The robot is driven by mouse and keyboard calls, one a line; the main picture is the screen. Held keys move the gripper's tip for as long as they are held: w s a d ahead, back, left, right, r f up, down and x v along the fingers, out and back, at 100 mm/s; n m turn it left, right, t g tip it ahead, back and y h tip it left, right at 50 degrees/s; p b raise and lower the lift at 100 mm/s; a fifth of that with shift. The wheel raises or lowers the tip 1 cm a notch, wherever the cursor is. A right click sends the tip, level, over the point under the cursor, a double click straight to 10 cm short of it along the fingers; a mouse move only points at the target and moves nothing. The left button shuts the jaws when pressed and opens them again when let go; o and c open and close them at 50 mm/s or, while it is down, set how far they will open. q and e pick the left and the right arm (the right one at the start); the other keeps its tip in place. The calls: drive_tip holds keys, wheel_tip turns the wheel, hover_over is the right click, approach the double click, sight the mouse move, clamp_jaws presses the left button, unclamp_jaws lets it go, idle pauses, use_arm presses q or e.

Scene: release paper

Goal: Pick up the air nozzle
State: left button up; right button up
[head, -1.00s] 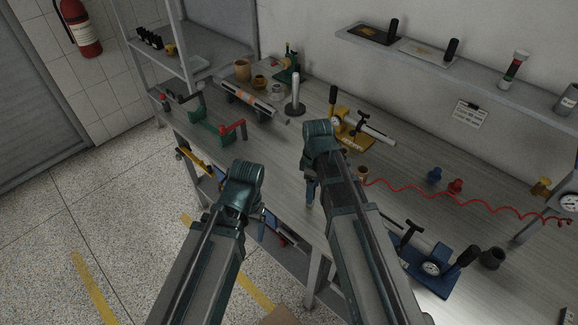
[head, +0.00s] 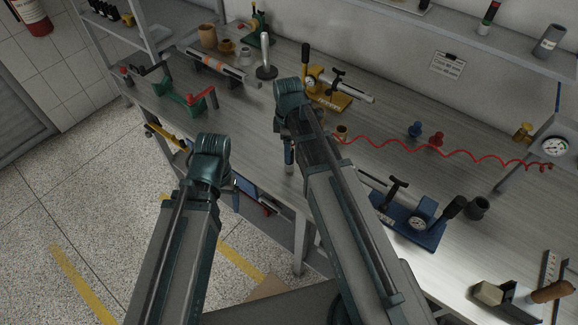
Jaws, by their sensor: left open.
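A red coiled hose (head: 460,153) runs across the bench from the gauge unit at the right to a small brownish fitting (head: 341,131) beside my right arm. This fitting may be the air nozzle; it is too small to tell, and my arm stands close in front of it. My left gripper (head: 236,193) is mostly hidden behind its own wrist, off the bench's front edge, open and apart from the hose. My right gripper (head: 289,154) points down near the bench's front edge, left of the hose end; its jaws are too hidden to read.
A yellow-based hand pump (head: 330,98) stands behind the hose end, and a blue-based one (head: 412,230) in front. A gauge unit (head: 554,148) is at the right.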

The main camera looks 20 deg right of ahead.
use_arm(q)
drive_tip(key=shift+f+b, duration=0.65)
drive_tip(key=shift+f, duration=0.55)
use_arm(e)
drive_tip(key=shift+f, duration=1.15)
drive_tip(key=f+b, duration=0.5)
drive_tip(key=shift+d+f, duration=0.2)
use_arm(q)
wheel_tip(320, 180, down, 5)
drive_tip(key=shift+f, duration=0.1)
use_arm(e)
drive_tip(key=shift+r, duration=0.1)
clamp_jaws()
